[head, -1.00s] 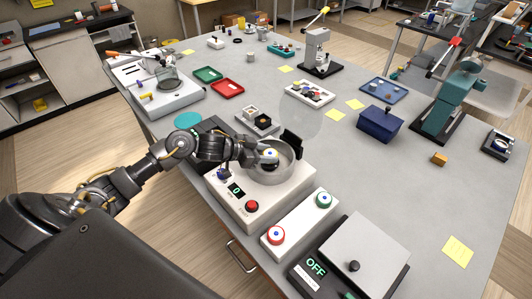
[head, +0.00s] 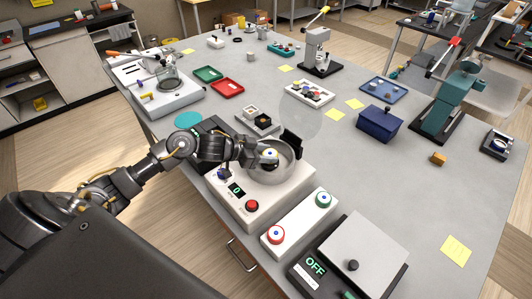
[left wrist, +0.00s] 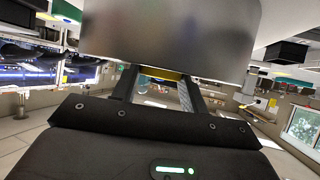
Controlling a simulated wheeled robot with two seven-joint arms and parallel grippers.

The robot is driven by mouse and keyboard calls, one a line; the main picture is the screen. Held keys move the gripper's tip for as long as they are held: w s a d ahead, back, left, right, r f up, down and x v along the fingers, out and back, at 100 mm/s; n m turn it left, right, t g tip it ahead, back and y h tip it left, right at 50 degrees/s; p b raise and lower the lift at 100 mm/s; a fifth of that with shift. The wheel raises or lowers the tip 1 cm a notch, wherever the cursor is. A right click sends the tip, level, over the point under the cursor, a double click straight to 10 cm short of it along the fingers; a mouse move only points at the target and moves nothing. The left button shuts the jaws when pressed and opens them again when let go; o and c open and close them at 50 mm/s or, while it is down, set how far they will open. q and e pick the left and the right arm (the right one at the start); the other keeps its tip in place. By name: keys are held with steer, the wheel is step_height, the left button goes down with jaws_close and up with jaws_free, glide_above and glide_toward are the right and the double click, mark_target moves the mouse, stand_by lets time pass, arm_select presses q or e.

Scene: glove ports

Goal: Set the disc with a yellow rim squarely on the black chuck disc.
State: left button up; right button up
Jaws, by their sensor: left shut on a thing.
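In the left wrist view a yellow strip of the rim (left wrist: 160,73) shows between the two fingers (left wrist: 158,88). The black chuck disc is mostly hidden by the held disc and the gripper. I cannot tell whether the two discs touch. My right gripper is not in view.
A white block (head: 299,218) carries a red-rimmed disc (head: 275,234) and a green-rimmed disc (head: 323,199).

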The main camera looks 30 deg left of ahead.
arm_select(q)
steer(key=shift+f, duration=0.2)
stand_by(0.6)
steer(key=shift+f, duration=0.7)
steer(key=o, duration=1.1)
steer(key=shift+c, duration=0.2)
steer(key=shift+s+a+r+b, duration=0.15)
steer(key=shift+s+a+b, duration=0.1)
steer(key=shift+b, duration=0.1)
steer(key=b+v, duration=0.2)
steer(key=v, duration=0.8)
steer(key=shift+b, duration=0.3)
